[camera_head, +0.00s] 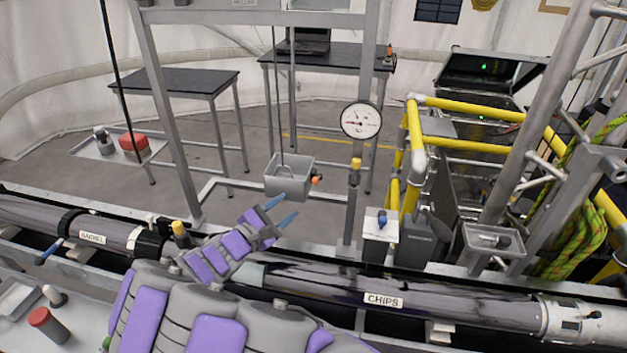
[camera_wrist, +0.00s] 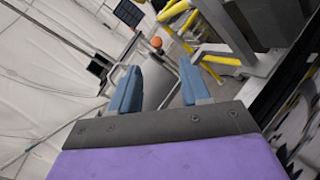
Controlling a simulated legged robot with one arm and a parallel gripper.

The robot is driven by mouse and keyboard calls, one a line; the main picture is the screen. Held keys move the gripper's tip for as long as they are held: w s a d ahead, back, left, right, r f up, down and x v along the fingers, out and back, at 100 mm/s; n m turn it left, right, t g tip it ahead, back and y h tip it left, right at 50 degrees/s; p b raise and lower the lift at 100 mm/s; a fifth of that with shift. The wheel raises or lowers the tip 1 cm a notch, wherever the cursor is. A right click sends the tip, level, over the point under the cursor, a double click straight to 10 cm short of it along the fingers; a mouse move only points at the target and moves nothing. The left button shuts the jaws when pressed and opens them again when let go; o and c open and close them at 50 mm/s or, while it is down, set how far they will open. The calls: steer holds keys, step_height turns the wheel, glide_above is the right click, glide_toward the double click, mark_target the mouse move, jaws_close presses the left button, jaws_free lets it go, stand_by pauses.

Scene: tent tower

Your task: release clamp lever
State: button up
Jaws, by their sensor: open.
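My gripper (camera_head: 282,210) reaches over the long dark tube with its blue fingers apart and nothing between them. It also shows open in the wrist view (camera_wrist: 158,72). Beyond the fingertips hangs a grey box (camera_head: 288,175) with an orange knob (camera_head: 316,180) on its right side. The orange knob also shows in the wrist view (camera_wrist: 155,42), beyond and between the fingers, apart from them. A blue-ended lever (camera_head: 47,253) sticks out beside a black band on the tube's left part. I cannot tell which part is the clamp lever.
The dark tube (camera_head: 330,283) with a CHIPS label crosses the front. A round gauge (camera_head: 361,121) stands on a post behind it. Yellow rails (camera_head: 470,110) and a white box with a blue knob (camera_head: 381,222) are to the right. Open floor lies behind.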

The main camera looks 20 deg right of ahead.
glide_toward(314, 183)
steer(key=d, duration=0.1)
steer(key=w+b+x, duration=0.1)
steer(key=b+x, duration=0.2)
steer(key=x, duration=0.5)
steer(key=shift+w+a+r, duration=0.15)
steer(key=shift+w+a, duration=0.05)
steer(key=shift+w, duration=0.05)
steer(key=shift+a, duration=0.1)
steer(key=shift+c, duration=0.4)
steer(key=d, duration=0.2)
steer(key=shift+d, duration=0.4)
steer(key=c, duration=0.4)
steer(key=shift+d, duration=0.1)
steer(key=shift+c, duration=1)
steer(key=shift+w+a+f, duration=0.1)
steer(key=shift+a+f, duration=0.15)
steer(key=shift+a, duration=0.05)
jaws_close()
